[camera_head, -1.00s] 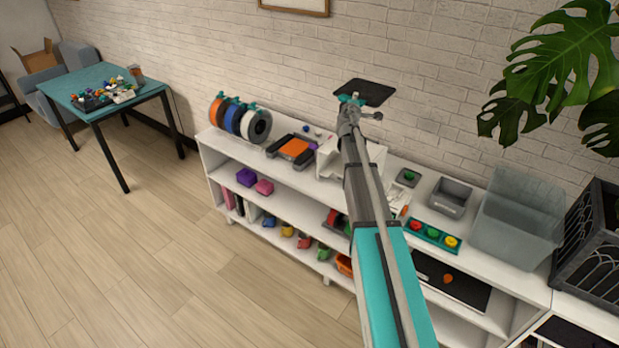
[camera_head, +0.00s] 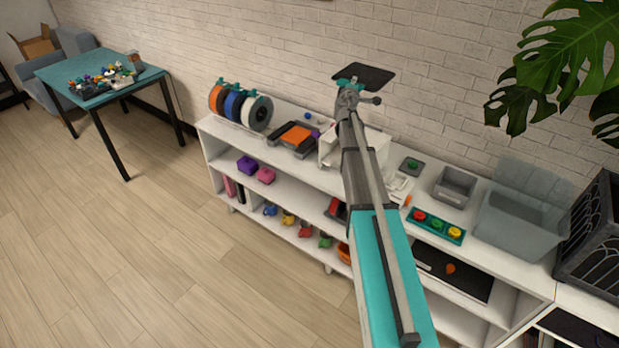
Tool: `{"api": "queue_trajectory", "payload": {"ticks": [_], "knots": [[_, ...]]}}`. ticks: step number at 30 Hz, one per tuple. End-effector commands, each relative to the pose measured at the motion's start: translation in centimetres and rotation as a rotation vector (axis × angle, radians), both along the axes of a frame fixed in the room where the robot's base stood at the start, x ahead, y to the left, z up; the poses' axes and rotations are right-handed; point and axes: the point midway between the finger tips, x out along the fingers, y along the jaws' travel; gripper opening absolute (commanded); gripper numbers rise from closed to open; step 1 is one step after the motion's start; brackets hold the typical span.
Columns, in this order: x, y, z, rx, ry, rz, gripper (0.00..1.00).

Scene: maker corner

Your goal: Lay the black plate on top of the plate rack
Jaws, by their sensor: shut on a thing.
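The black plate (camera_head: 372,76) is a thin, dark, rounded slab, held high above the shelf unit against the brick wall. My gripper (camera_head: 350,83) is shut on its near left part, its teal fingertips at the plate's edge. The plate looks roughly level and touches nothing else that I can see. A white box-like stand (camera_head: 328,149) on the top board, partly hidden behind my arm, may be the plate rack; I cannot tell for sure.
The white shelf unit's top board (camera_head: 213,128) carries several spools (camera_head: 262,113), an orange-topped device (camera_head: 296,136), a grey bin (camera_head: 454,186), a button panel (camera_head: 437,226) and a clear tub (camera_head: 515,228). A black crate (camera_head: 592,240) and plant leaves (camera_head: 570,70) crowd the right.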

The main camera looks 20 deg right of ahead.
Motion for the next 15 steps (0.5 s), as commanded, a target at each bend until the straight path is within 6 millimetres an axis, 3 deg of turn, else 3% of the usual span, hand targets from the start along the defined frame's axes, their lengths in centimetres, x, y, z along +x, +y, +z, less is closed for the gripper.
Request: {"api": "queue_trajectory", "payload": {"ticks": [7,15], "knots": [[-1.5,2.5,-3.2,0.001,0.001,0.0,0.0],[-4.0,6.8,-7.9,0.004,0.002,0.002,0.0]]}}
